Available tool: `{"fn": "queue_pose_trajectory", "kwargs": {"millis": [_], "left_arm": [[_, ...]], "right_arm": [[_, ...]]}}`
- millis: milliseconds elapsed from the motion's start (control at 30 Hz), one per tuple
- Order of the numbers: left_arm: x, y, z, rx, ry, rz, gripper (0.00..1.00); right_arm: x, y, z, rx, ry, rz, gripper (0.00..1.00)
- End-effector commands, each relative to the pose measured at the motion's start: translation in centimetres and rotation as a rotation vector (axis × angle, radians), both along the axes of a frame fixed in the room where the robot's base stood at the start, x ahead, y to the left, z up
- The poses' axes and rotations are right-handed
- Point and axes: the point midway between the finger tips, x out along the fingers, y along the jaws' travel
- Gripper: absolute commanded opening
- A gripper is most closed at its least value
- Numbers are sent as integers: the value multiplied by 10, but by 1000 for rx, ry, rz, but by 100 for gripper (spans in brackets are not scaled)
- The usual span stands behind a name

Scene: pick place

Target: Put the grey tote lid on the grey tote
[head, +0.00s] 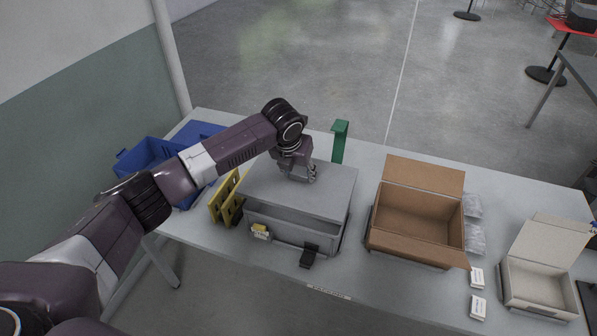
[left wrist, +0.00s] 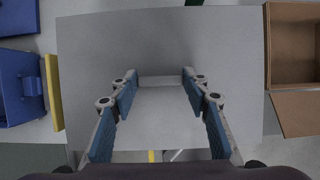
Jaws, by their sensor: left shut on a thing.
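The grey tote (head: 330,245) stands on the table left of the middle, its front part open to view. The flat grey tote lid (head: 335,188) lies over its rear part, set back from the front rim; I cannot tell whether it touches the tote. My left gripper (head: 303,177) is on top of the lid. In the left wrist view, the lid (left wrist: 100,50) fills most of the picture, and the left gripper's fingers (left wrist: 160,82) close on the two ends of its raised grip. The lid hides the tote's back rim. My right gripper is not in view.
Yellow (head: 226,200) and blue (head: 150,155) items stand to the left. A green upright piece (head: 339,142) stands behind the lid. An open cardboard box (head: 418,240) is to the right, with a smaller pale box (head: 540,285) beyond. A dark clip-like item (head: 310,256) is at the tote's front.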

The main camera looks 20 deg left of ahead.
Motion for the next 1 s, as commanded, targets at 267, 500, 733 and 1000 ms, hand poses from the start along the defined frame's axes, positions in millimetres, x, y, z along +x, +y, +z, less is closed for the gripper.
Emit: {"fn": "queue_pose_trajectory", "kwargs": {"millis": [267,500,733,1000], "left_arm": [[0,0,-30,0,-2,0,13],[0,0,-48,0,-1,1,13],[1,-1,-57,0,-2,1,13],[1,0,-57,0,-2,1,13]], "right_arm": [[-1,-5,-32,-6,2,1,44],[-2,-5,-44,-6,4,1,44],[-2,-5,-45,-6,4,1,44],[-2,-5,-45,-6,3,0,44]]}}
